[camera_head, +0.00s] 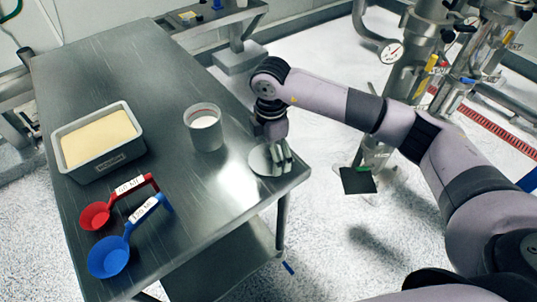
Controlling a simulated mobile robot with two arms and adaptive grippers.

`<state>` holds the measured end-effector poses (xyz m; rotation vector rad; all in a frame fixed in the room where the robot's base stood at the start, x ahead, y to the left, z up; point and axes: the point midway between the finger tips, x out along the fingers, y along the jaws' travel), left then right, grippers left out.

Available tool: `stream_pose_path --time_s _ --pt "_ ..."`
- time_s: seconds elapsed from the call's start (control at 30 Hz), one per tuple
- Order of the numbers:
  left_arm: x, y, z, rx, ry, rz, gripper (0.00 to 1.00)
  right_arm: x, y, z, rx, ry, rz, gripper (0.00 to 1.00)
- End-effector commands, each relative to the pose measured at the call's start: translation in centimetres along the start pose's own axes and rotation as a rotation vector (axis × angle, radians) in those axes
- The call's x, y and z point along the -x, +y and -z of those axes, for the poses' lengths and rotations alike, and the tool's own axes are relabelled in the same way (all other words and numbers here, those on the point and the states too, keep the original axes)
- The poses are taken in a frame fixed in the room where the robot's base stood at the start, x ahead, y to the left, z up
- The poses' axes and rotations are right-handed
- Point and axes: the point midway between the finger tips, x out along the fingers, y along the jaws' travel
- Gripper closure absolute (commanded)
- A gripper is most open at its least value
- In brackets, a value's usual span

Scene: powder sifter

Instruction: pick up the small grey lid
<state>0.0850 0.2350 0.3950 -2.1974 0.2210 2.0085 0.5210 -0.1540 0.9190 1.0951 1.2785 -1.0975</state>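The small grey lid (259,161) is a flat round disc near the right corner of the metal table. My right gripper (281,163) reaches down from above at the lid's right side, with its fingers over or against the lid. The fingers cover part of the lid. I cannot tell whether they are open or closed on it, or whether the lid lies flat on the table. My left gripper is not in view.
A grey cup (205,130) with white contents stands left of the lid on the metal table (165,85). A grey tub (108,165) of pale powder, a red scoop (96,215) and a blue scoop (109,258) are further left. Machinery (420,60) stands behind my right arm.

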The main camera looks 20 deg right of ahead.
Motion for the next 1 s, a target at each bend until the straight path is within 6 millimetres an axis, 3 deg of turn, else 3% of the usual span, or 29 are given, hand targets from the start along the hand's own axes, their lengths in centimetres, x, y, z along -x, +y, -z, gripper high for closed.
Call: stream_pose_path --time_s 0.33,1.0 --pt "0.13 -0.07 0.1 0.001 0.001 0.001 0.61 -0.79 0.02 -0.02 0.0 0.0 -0.002 0.11" --pt "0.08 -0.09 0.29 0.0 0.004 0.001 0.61 -1.06 -0.15 -0.02 0.0 -0.001 0.004 0.55"
